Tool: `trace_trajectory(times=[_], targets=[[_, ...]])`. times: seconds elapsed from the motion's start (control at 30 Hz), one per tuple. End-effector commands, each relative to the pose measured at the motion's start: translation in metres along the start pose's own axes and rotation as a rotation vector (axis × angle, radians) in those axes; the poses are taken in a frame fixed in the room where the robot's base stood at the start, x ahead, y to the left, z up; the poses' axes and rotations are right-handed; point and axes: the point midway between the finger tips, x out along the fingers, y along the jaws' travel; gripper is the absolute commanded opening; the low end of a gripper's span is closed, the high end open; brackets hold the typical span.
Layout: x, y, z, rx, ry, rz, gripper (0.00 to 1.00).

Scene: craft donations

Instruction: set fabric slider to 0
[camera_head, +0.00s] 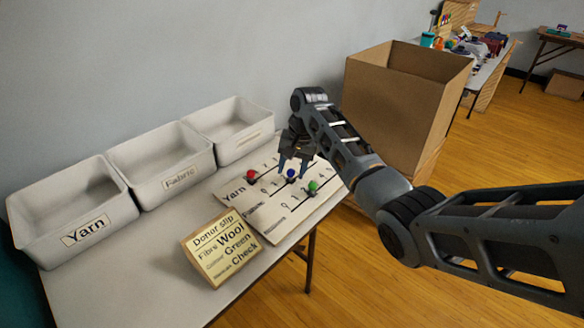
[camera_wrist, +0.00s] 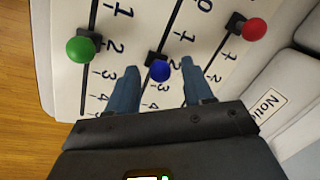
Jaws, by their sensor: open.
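The slider board (camera_head: 240,205) lies on the table with three marked tracks. The blue knob (camera_head: 291,173) sits on the middle track, whose label looks like Fabric. In the wrist view the blue knob (camera_wrist: 160,71) is near the 2 mark. My gripper (camera_head: 294,171) is open and points down over the board. In the wrist view its two fingers (camera_wrist: 160,67) stand on either side of the blue knob, with a gap at each side. The red knob (camera_head: 252,174) is on the Yarn track. The green knob (camera_head: 313,186) is on the third track.
A donor slip sign (camera_head: 222,247) stands in front of the board. White bins labelled Yarn (camera_head: 85,232) and Fabric (camera_head: 180,178), and a third bin (camera_head: 240,143), line the wall. A big cardboard box (camera_head: 395,110) stands right of the table (camera_head: 150,285).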

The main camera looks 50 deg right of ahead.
Motion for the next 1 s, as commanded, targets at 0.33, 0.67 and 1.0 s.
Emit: trace_trajectory(times=[0.33,0.67,1.0], targets=[[0.0,0.0,0.0,0.0,0.0,0.0,0.37],[-0.0001,0.0002,0.0,0.0,0.0,0.001,0.05],[-0.0001,0.0004,0.0,0.0,0.0,0.001,0.0]])
